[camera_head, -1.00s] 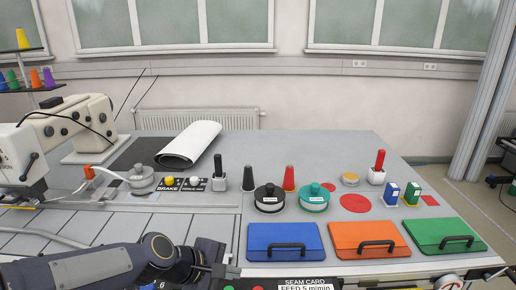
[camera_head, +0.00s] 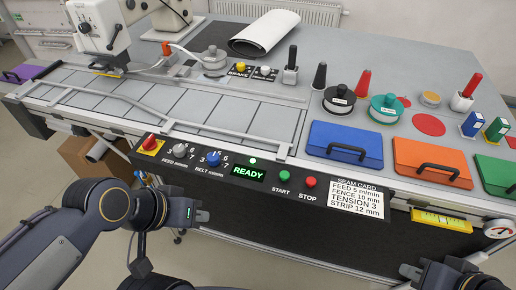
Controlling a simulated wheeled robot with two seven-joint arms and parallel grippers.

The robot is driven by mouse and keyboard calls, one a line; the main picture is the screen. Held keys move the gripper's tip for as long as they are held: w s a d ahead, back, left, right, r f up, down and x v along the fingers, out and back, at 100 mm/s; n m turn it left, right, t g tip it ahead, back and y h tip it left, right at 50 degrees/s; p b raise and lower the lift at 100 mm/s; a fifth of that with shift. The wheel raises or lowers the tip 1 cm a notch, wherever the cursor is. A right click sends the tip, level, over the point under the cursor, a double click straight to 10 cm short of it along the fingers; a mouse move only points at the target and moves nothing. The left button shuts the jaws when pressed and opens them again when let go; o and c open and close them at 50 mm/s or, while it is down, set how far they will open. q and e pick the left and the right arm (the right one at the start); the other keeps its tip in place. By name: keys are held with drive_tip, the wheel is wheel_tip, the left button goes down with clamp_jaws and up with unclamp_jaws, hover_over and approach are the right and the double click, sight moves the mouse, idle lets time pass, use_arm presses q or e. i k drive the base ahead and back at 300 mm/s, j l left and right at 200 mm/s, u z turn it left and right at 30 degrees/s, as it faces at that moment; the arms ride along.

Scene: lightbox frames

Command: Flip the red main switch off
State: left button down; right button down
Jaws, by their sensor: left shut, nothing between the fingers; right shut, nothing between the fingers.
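A red switch knob (camera_head: 150,141) sits on a yellow plate at the left end of the dark control panel (camera_head: 225,193) on the table's front edge. Its exact position marking is too small to read. My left gripper (camera_head: 203,216) is shut and empty, below and right of the red knob and apart from it, in front of the panel. My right gripper (camera_head: 408,271) is shut and empty at the bottom right, well away from the knob. The display (camera_head: 249,173) on the panel reads READY in green.
The panel also carries a white knob (camera_head: 180,149), a blue knob (camera_head: 213,158), a green START button (camera_head: 284,176) and a red STOP button (camera_head: 309,182). A seam card (camera_head: 356,197) is at its right end. Blue (camera_head: 345,136) and orange (camera_head: 433,150) cases lie above. A cardboard box (camera_head: 95,160) is under the table.

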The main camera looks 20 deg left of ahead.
sight(150, 144)
drive_tip(key=u, duration=1.6)
drive_tip(key=i+j+u, duration=0.15)
drive_tip(key=i+j, duration=0.4)
drive_tip(key=i+l, duration=0.05)
